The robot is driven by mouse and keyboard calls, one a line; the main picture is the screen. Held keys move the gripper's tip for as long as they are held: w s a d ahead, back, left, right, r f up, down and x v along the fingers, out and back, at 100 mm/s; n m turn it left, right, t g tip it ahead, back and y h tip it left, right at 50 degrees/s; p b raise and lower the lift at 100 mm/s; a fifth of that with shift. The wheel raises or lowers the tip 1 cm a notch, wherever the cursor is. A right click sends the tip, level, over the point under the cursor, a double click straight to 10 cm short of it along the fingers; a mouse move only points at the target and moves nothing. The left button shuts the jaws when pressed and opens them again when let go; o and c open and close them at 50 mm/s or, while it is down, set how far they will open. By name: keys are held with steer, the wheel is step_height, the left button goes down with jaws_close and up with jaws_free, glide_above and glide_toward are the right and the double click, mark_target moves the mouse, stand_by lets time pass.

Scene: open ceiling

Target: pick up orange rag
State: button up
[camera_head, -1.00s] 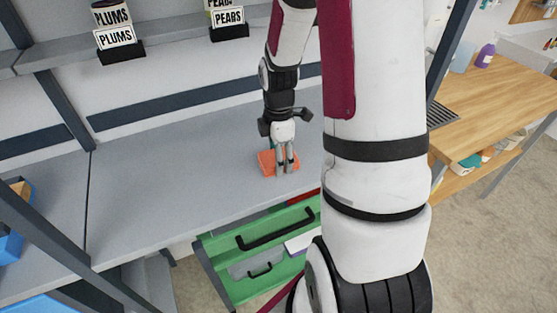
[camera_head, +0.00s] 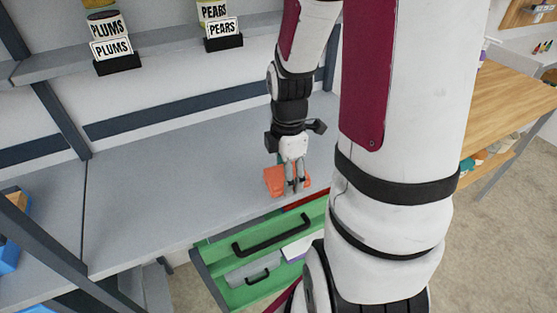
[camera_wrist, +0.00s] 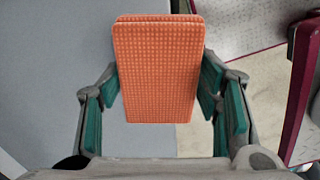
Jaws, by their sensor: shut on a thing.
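The orange rag (camera_head: 275,181) is a flat, folded block with a waffle texture, near the front edge of the grey counter. In the wrist view the rag (camera_wrist: 157,75) lies between the teal finger pads, its long side pointing away from me. My gripper (camera_head: 294,189) points down, with its fingers closed on the rag; the gripper also shows in the wrist view (camera_wrist: 162,92). The fingers cover part of the rag in the head view. I cannot tell whether there is a gap between rag and counter.
The grey counter (camera_head: 160,190) is clear to the left. A green drawer unit (camera_head: 222,262) with black handles stands below its front edge. Labelled plums (camera_head: 111,48) and pears (camera_head: 222,27) stand on the shelf behind. A wooden table (camera_head: 505,100) is at right.

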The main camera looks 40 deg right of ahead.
steer(key=s, duration=0.2)
steer(key=s+a+p, duration=0.1)
steer(key=shift+r, duration=0.3)
steer(key=s+p, duration=0.1)
steer(key=p, duration=0.1)
steer(key=s+a+p, duration=0.1)
steer(key=s+p, duration=0.1)
steer(key=p, duration=0.1)
steer(key=s+p, duration=0.1)
steer(key=p, duration=0.1)
steer(key=shift+s+a+r+p, duration=0.1)
steer(key=shift+s+a+p, duration=0.05)
steer(key=shift+a+p, duration=0.15)
